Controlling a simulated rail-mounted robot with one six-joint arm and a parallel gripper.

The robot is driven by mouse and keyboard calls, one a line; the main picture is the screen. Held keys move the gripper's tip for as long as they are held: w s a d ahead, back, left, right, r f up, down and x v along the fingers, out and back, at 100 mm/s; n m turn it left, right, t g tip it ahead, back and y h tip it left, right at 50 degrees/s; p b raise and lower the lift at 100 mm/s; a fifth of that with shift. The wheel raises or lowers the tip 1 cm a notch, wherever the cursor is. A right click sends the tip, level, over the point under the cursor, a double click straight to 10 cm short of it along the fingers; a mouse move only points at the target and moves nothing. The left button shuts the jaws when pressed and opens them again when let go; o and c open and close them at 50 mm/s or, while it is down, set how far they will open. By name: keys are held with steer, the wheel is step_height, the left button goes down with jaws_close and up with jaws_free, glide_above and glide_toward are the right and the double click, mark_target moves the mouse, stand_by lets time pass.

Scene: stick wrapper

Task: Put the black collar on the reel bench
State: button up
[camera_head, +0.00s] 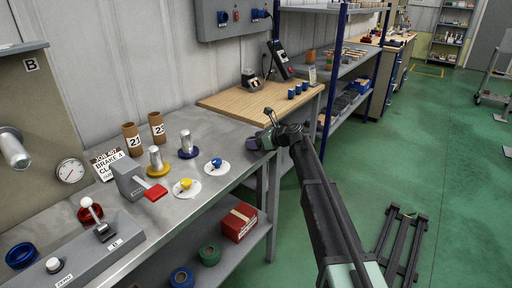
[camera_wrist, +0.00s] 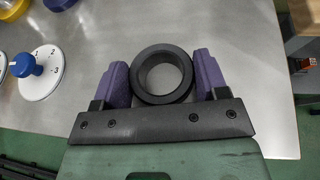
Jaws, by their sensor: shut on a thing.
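The black collar (camera_wrist: 162,98) is a thick ring in the wrist view, lying flat-side up between the two purple fingers of my gripper (camera_wrist: 162,75). The fingers are shut on its outer sides. Below it is the bare grey metal top of the bench (camera_wrist: 220,30), near its edge; I cannot tell whether the collar touches it. In the head view my gripper (camera_head: 262,139) is at the right end of this metal bench (camera_head: 225,125). The collar cannot be made out clearly there.
A blue-knobbed white dial (camera_head: 216,165), a yellow-knobbed dial (camera_head: 187,187) and two metal spindles, one with a blue base (camera_head: 187,143) and one with a yellow base (camera_head: 157,160), stand left of my gripper. A wooden table (camera_head: 240,100) with blue cups adjoins behind.

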steer(key=o, duration=1)
steer(key=shift+c, duration=0.2)
steer(key=shift+d+r, duration=0.1)
steer(key=shift+r, duration=0.2)
steer(key=p+v, duration=0.5)
steer(key=v, duration=0.6)
steer(key=s+d+f+n+g+h, duration=0.2)
steer(key=s+d+f+n+h, duration=0.2)
steer(key=s+n, duration=0.65)
steer(key=s+d+f+n+g+h, duration=0.25)
steer(key=s+d+n+h, duration=0.2)
steer(key=s, duration=1.05)
steer(key=s+d+f+n+g+h, duration=0.1)
steer(key=s+d+f+n+h, duration=0.25)
steer(key=s+n, duration=0.65)
step_height(320, 180, up, 11)
steer(key=s+m+p, duration=0.1)
steer(key=s+p, duration=0.1)
steer(key=p, duration=0.9)
steer(key=shift+f+m, duration=0.2)
steer(key=shift+m, duration=0.2)
